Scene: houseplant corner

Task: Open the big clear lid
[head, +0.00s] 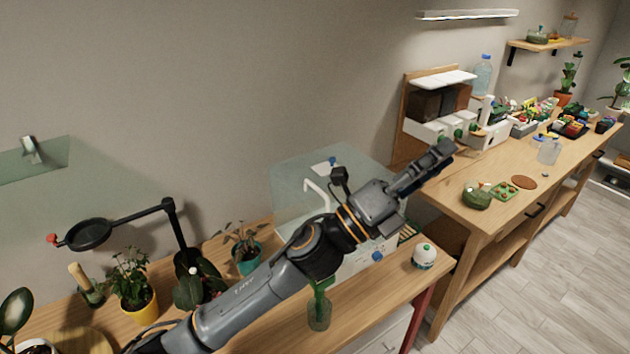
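A big clear lid (290,182) with a small blue-and-white piece on top shows at the middle of the head view. It is a see-through panel above a white unit on the wooden bench, and a white spout shows through it. My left gripper (446,152) is to the right of the lid, above the bench and apart from it. It points up and right, with nothing visible in its fingers. The fingers are seen close together from the side, so their opening is unclear. My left arm hides the lid's front and part of the white unit. My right gripper is out of view.
Potted plants (132,282) and a black magnifier (90,234) stand on the left of the bench. A green bottle (319,311) and a white round container (424,256) are near its front. A longer wooden table (490,205) with many items is at right.

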